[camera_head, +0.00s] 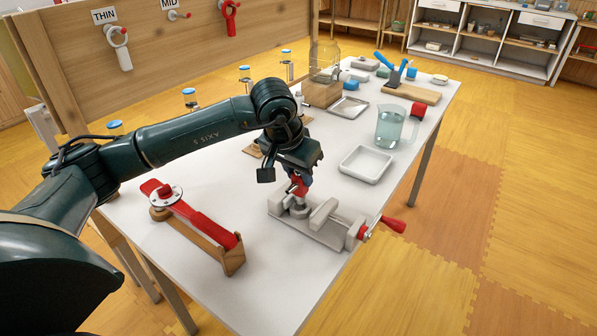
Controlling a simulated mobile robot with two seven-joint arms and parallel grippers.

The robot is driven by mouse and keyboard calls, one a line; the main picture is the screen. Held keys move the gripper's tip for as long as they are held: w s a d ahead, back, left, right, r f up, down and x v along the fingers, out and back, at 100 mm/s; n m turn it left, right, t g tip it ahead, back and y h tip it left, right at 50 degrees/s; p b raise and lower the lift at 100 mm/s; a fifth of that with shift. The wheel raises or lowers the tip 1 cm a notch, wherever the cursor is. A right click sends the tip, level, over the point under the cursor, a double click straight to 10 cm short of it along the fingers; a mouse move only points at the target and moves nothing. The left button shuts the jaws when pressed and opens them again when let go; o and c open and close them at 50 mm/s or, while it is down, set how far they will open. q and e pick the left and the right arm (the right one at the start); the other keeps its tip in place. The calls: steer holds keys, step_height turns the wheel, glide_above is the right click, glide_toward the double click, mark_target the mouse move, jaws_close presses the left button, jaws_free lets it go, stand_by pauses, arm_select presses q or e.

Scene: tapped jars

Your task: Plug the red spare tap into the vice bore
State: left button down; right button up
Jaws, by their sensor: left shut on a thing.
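My left gripper (301,172) points down over the grey vice (326,229) and is shut on the red spare tap (298,187). Only part of the tap shows below the fingers; the jaws hide its upper part. The tap's lower end is right at the round grey piece (299,209) between the vice jaws. I cannot tell whether it has entered the bore. The vice has a red handle (392,224) on its right. My right gripper is not in view.
A red lever tool on a wooden base (215,240) lies left of the vice. A white tray (366,165), a water jug (391,128) and a glass jar on a wooden block (321,93) stand behind. The table front is clear.

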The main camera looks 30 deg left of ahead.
arm_select(q)
steer(key=shift+f+b, duration=1.35)
steer(key=shift+f, duration=0.2)
steer(key=c, duration=0.8)
jaws_free()
steer(key=shift+r, duration=0.15)
steer(key=shift+p+v, duration=1.2)
steer(key=shift+v, duration=0.95)
